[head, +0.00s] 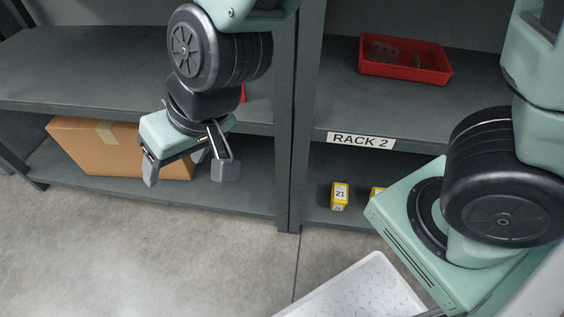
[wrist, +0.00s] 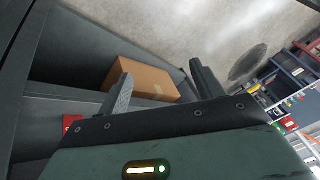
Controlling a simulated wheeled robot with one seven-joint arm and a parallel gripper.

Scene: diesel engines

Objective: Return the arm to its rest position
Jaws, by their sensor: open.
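My gripper (head: 188,171) hangs in front of the left part of the shelving in the head view, with its fingers pointing down. The two fingers are spread apart and nothing is between them. In the wrist view my gripper (wrist: 160,88) also shows as two separated fingers, with a cardboard box visible beyond them. My upper arm links show at the right of the head view, and the arm reaches in from the top.
A cardboard box (head: 75,143) lies on the lower left shelf, behind my gripper. A red bin (head: 405,72) with small parts stands on the shelf above the RACK 2 label (head: 361,141). Yellow boxes (head: 339,196) stand below. A white tray (head: 365,290) is in front. Floor at left is clear.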

